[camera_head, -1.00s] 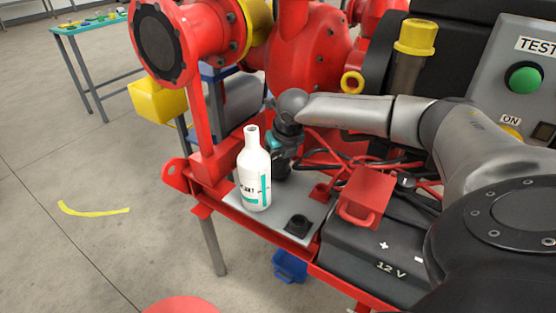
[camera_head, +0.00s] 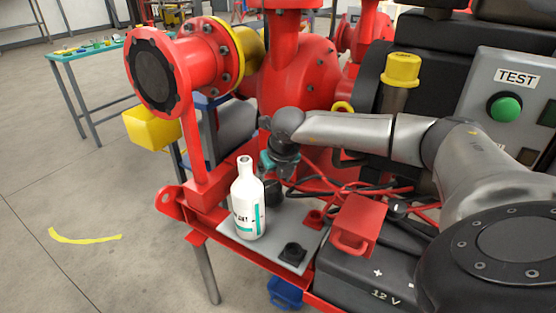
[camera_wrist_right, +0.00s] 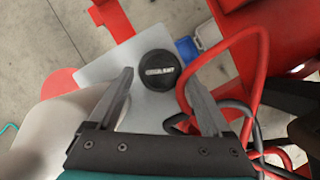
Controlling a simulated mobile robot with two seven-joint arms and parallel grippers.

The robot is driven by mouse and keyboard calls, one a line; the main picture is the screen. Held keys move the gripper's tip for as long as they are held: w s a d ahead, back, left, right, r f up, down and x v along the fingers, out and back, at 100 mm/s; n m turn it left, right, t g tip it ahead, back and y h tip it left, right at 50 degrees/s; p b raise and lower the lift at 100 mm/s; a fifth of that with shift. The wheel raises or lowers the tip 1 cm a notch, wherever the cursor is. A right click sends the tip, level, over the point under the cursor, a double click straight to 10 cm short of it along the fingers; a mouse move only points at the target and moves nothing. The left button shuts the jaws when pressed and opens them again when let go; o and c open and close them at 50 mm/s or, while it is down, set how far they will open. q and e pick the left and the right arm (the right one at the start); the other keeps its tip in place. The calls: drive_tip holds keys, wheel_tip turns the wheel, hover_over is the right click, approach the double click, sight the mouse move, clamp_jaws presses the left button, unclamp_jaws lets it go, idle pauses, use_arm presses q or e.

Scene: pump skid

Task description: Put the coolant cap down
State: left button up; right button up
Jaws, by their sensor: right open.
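The coolant cap (camera_wrist_right: 159,70) is a black disc with white lettering. In the right wrist view it sits label up over a grey plate (camera_wrist_right: 100,72), between and just past my fingertips, with a gap to each finger. My right gripper (camera_wrist_right: 157,75) is open around it, not touching it. In the head view my right gripper (camera_head: 273,186) is low over the plate (camera_head: 312,238), just behind the white bottle (camera_head: 248,208); its fingertips and the cap are hard to make out there. The bottle stands upright. My left gripper is out of view.
Red hoses (camera_wrist_right: 258,75) run close to the right finger. A small black fitting (camera_head: 293,252) sits at the plate's front. A red box (camera_head: 358,222) and the 12 V battery (camera_head: 375,275) stand right of the plate. A grey TEST panel (camera_head: 480,85) stands farther right.

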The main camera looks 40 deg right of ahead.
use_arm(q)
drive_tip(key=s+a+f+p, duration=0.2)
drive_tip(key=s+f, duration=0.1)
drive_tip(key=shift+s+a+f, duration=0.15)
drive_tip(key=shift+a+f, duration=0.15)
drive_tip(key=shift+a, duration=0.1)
use_arm(e)
drive_tip(key=v, duration=0.8)
drive_tip(key=shift+r, duration=0.2)
